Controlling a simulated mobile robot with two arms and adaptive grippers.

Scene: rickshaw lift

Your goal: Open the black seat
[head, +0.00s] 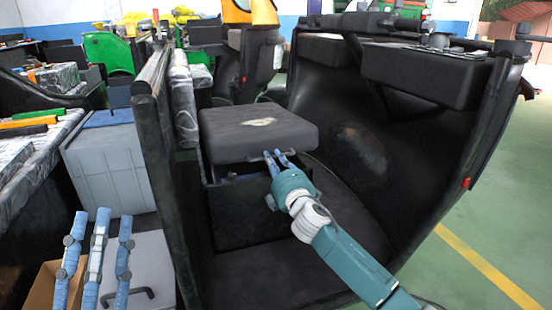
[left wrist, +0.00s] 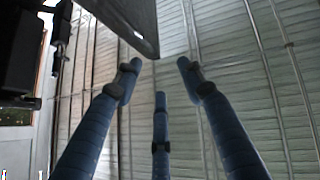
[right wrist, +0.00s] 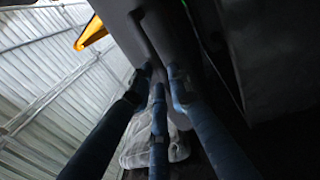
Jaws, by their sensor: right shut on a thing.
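The black seat (head: 258,128) is a dark padded cushion with a pale worn patch, inside the black rickshaw cabin. Its front edge is raised a little, with a dark gap showing over the box (head: 245,215) below. My right gripper (head: 278,158) is shut on the seat's front edge. In the right wrist view its fingertips (right wrist: 160,77) are close together against a dark surface, which I take to be the seat. My left gripper (head: 97,222) is at the lower left, outside the cabin, away from the seat. In the left wrist view its fingers (left wrist: 160,72) are spread and empty.
The cabin's black side wall (head: 165,190) stands between my left gripper and the seat. A grey storage box (head: 108,165) is left of it. A dark padded block (head: 425,72) is at the cabin's right. Green floor (head: 510,210) is open at the right.

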